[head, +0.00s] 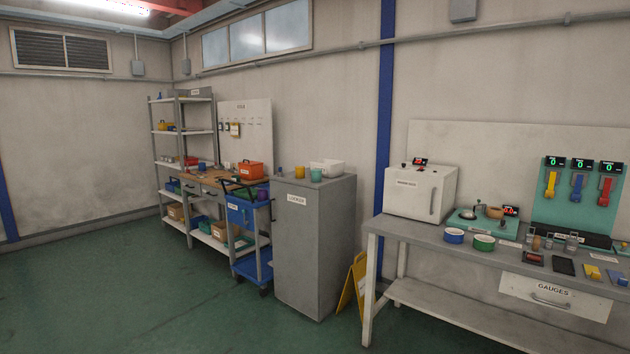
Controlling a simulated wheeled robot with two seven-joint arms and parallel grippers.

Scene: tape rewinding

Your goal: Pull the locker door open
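The grey locker (314,245) stands on the floor near the middle of the view, against the back wall. Its narrow front, facing left and toward me, carries a white label (297,199). Neither of my grippers shows in the head view.
A blue cart (241,212) stands just left of the locker, before a workbench and shelf (181,130). A yellow floor sign (352,283) leans at its right, beside a long grey table (455,247) with a white cabinet (420,193). The green floor (150,300) in front is clear.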

